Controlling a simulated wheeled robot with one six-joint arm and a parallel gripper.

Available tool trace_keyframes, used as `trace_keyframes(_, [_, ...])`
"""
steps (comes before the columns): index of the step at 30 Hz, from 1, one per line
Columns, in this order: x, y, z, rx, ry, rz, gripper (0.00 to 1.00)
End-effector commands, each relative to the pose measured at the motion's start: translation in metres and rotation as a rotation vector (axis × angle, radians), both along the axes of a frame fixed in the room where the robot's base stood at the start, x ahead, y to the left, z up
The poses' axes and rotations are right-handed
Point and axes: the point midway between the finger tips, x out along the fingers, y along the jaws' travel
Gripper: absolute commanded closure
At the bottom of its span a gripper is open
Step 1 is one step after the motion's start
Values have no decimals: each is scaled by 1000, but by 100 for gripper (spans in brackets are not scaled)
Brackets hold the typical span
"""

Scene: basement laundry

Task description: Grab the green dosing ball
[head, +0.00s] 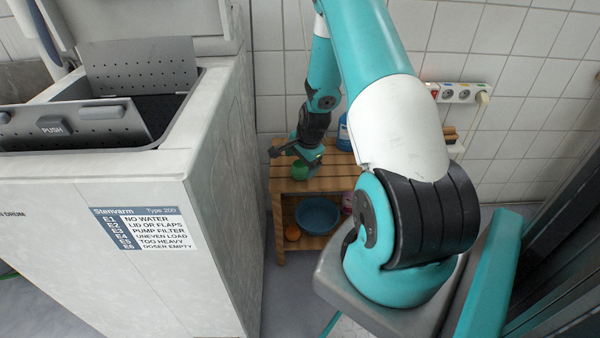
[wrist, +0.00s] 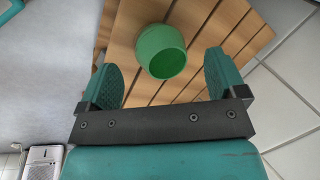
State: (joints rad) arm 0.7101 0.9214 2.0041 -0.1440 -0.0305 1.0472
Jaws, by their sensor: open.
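The green dosing ball (wrist: 158,50) sits on a slatted wooden shelf top (wrist: 200,22), with its round opening facing the wrist camera. My gripper (wrist: 163,78) is open, one finger to each side of the ball and a little nearer the camera. I cannot tell whether either finger touches it; gaps show on both sides in the wrist view. In the head view the ball (head: 299,170) is small and partly hidden by my gripper (head: 297,152) above it.
A washing machine (head: 225,190) with its lid up stands left of the shelf. A blue bottle (head: 344,134) stands on the shelf top behind my arm. A blue bowl (head: 318,215) and an orange item (head: 292,233) are on the lower shelf. A tiled wall (head: 275,60) is behind.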

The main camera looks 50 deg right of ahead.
Motion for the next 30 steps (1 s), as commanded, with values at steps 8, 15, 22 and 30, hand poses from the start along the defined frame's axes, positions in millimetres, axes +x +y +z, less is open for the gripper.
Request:
trace_keyframes(8, [10,-4,-39,0,1,1,10])
trace_keyframes(15, [11,-4,-39,0,0,0,17])
trace_keyframes(22, [11,-4,-38,0,0,0,63])
trace_keyframes(30, [11,-4,-37,0,0,0,63])
